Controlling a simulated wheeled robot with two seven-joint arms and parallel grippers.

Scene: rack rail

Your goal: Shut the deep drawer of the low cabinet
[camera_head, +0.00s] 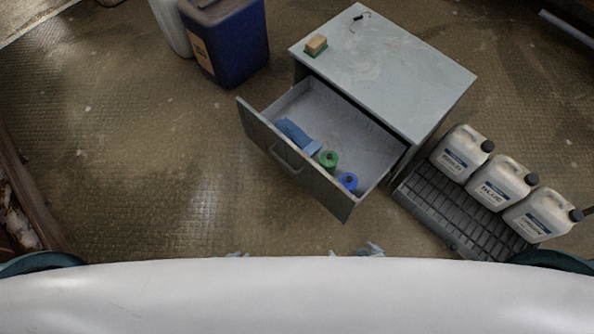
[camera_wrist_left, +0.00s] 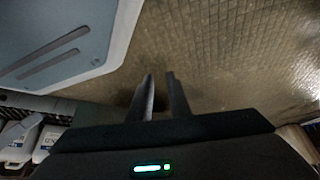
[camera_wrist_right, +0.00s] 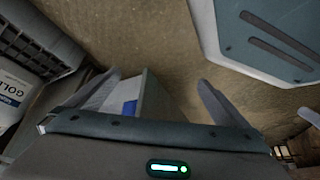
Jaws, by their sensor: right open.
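The low grey cabinet (camera_head: 390,70) stands at the upper right of the head view. Its deep drawer (camera_head: 300,168) is pulled out toward me, with a bar handle (camera_head: 285,160) on the front. In it lie a blue object (camera_head: 297,136), a green-topped item (camera_head: 329,159) and a blue-topped item (camera_head: 348,181). Only the fingertips of my left gripper (camera_head: 237,254) and right gripper (camera_head: 356,250) show, below and apart from the drawer. The left fingers (camera_wrist_left: 160,90) have a narrow empty gap. The right fingers (camera_wrist_right: 160,85) are wide open and empty, with part of the drawer (camera_wrist_right: 150,100) beyond them.
A sponge-like block (camera_head: 316,45) and a small dark hooked item (camera_head: 359,18) lie on the cabinet top. White jugs (camera_head: 497,183) stand on a black crate (camera_head: 425,205) right of the drawer. A blue canister (camera_head: 232,40) stands upper left. Floor left of the drawer is clear.

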